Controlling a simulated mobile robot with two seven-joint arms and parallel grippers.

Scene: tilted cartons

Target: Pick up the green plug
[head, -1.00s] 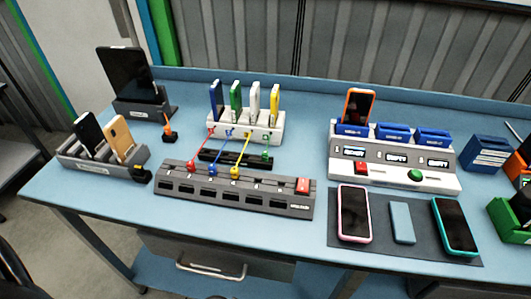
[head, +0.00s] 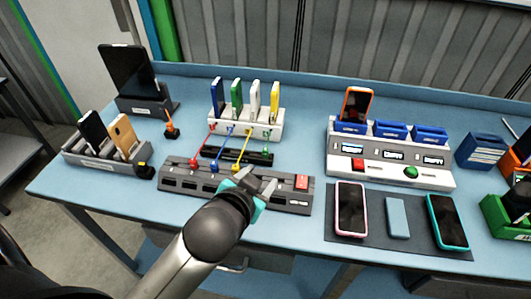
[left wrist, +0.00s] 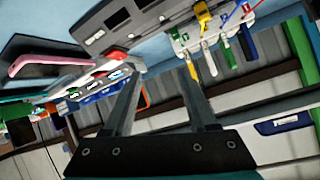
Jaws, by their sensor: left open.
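The green plug (head: 267,149) is small and sits at the right end of the black strip, behind the long grey socket block (head: 180,182). A small green piece (left wrist: 224,18), possibly the plug, shows there beside a yellow plug (left wrist: 203,14).
Red (head: 194,162), blue (head: 215,168) and yellow (head: 236,166) plugs with leads stand left of the green one. A white console (head: 390,172) stands to the right, with phones on a dark mat (head: 372,238) before it. A phone rack (head: 100,160) stands at left.

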